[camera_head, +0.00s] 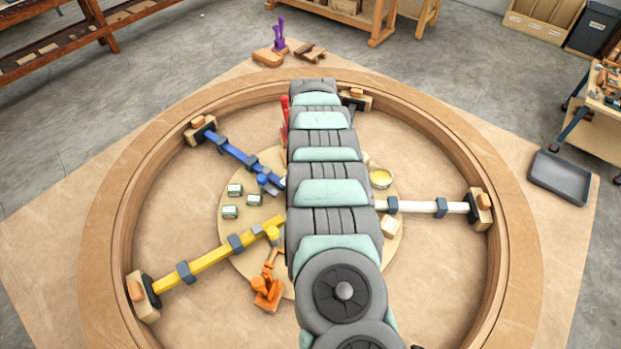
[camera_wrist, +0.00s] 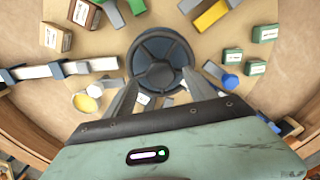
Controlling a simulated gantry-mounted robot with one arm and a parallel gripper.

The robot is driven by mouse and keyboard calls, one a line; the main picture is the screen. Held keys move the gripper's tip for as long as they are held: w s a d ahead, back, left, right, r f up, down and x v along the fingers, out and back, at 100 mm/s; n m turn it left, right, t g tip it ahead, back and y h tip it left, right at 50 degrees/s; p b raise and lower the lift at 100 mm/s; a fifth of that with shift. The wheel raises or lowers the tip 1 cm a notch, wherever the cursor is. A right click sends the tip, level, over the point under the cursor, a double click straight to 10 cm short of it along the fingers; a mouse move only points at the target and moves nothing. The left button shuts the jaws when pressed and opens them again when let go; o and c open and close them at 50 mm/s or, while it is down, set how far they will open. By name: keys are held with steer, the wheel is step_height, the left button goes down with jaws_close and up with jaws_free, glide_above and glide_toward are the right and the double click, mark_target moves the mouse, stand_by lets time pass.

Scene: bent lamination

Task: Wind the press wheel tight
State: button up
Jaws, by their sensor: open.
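The press wheel (camera_wrist: 160,62) is a dark, spoked round wheel in the middle of the wrist view. My gripper (camera_wrist: 161,78) is open, with one finger on each side of the wheel's near part. I cannot tell whether the fingers touch its rim or how high they are above it. In the head view my own arm covers the wheel and the gripper.
A large bent wooden ring (camera_head: 113,190) surrounds the work. Blue (camera_head: 232,150), yellow (camera_head: 205,262) and white (camera_head: 425,207) bars reach from the central disc to it. Small green boxes (camera_head: 230,212), a yellow-filled cup (camera_head: 381,178) and an orange tool (camera_head: 267,290) sit on the disc.

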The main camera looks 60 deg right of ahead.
step_height(320, 180, up, 8)
stand_by(0.8)
